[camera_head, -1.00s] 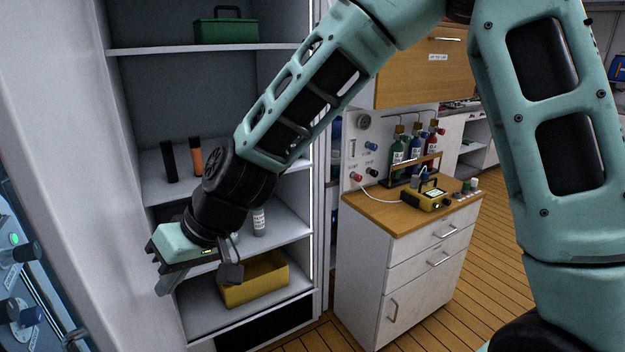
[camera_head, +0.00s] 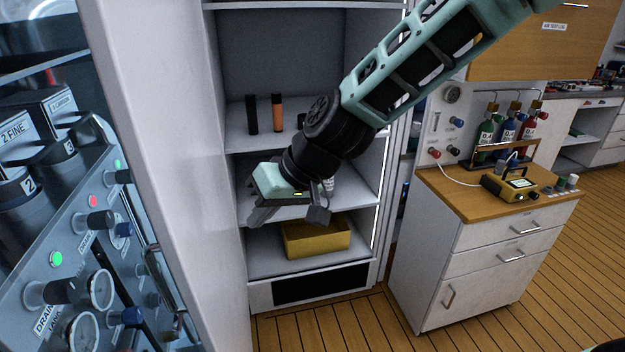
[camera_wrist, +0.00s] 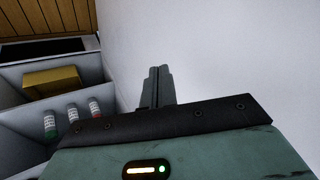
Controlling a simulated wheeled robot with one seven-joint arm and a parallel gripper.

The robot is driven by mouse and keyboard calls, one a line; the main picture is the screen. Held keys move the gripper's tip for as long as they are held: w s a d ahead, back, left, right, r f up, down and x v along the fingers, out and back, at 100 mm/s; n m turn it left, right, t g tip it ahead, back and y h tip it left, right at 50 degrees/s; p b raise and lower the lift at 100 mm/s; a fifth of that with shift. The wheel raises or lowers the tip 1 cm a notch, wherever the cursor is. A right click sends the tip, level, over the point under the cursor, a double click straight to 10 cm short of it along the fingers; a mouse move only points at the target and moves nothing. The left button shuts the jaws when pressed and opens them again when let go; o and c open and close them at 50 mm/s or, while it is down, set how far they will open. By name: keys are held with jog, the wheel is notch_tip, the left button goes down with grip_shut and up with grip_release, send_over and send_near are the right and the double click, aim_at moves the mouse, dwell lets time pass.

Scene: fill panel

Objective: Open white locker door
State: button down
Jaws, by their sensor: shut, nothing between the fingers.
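The white locker door (camera_head: 165,130) stands swung open at the left of the head view, seen nearly edge-on. A bar handle (camera_head: 160,290) shows beside its left edge. The locker's inside is exposed, with several shelves (camera_head: 280,262). My gripper (camera_head: 265,212) is shut and empty, in front of the shelves and to the right of the door. In the wrist view, my gripper's fingers (camera_wrist: 157,85) are together against a broad white surface (camera_wrist: 240,60), likely the door's inner face. I cannot tell whether they touch it.
A yellow bin (camera_head: 315,238) and dark and orange cylinders (camera_head: 277,113) sit on the shelves; several bottles (camera_wrist: 72,113) show in the wrist view. A control panel (camera_head: 60,230) with knobs is at left. A drawer cabinet (camera_head: 480,240) stands at right, with bare wooden floor between.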

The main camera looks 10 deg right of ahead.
jog(key=s+a+b+v, duration=0.1)
jog(key=s+v, duration=0.1)
jog(key=v, duration=0.7)
jog(key=s+d+f+n+g+h, duration=0.1)
jog(key=s+d+f+h, duration=0.2)
jog(key=s, duration=0.6)
jog(key=s+d+f+n+g+h, duration=0.1)
jog(key=s+d+f+h, duration=0.2)
jog(key=s, duration=0.6)
notch_tip(320, 180, down, 2)
jog(key=d, duration=0.2)
jog(key=shift+s+d+f+n, duration=0.2)
jog(key=shift+d+f+n, duration=0.1)
jog(key=shift+d, duration=0.1)
